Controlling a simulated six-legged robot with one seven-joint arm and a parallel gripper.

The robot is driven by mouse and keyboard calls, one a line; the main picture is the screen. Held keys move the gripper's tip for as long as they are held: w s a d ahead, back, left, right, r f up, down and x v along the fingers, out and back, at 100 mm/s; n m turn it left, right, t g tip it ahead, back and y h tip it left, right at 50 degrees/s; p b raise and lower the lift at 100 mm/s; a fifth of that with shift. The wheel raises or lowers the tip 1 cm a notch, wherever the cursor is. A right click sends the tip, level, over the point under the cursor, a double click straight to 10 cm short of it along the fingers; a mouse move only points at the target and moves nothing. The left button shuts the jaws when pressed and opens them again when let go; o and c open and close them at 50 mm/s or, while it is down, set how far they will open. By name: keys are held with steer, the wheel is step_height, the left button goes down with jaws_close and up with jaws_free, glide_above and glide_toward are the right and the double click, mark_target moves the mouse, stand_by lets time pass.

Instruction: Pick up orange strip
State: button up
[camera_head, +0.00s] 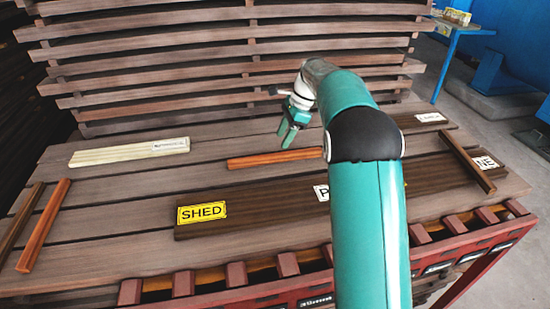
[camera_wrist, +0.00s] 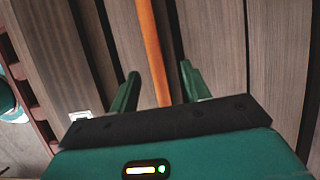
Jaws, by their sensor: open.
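An orange strip (camera_head: 272,159) lies on the slatted wooden table near its middle, its right end hidden behind my arm. In the wrist view the orange strip (camera_wrist: 151,50) runs lengthwise between my two fingers. My gripper (camera_head: 288,134) is open and empty, pointing down over the strip; the wrist view also shows it (camera_wrist: 159,72). The fingers look apart from the strip, though the exact height is hard to tell. A second orange strip (camera_head: 43,226) lies at the table's left side.
A dark brown board with a yellow SHED label (camera_head: 202,212) lies in front. A pale strip stack (camera_head: 128,152) lies left. A dark strip (camera_head: 467,163) lies at right. Stacked planks (camera_head: 230,50) rise behind. A blue table (camera_head: 455,30) stands far right.

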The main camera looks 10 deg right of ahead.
mark_target(276, 155)
steer(key=shift+s+a+f, duration=0.2)
steer(key=shift+s+f, duration=0.05)
steer(key=shift+s, duration=0.05)
steer(key=x, duration=0.5)
steer(key=shift+s+f, duration=0.1)
steer(key=shift+f, duration=0.25)
steer(key=shift+s, duration=0.1)
jaws_close()
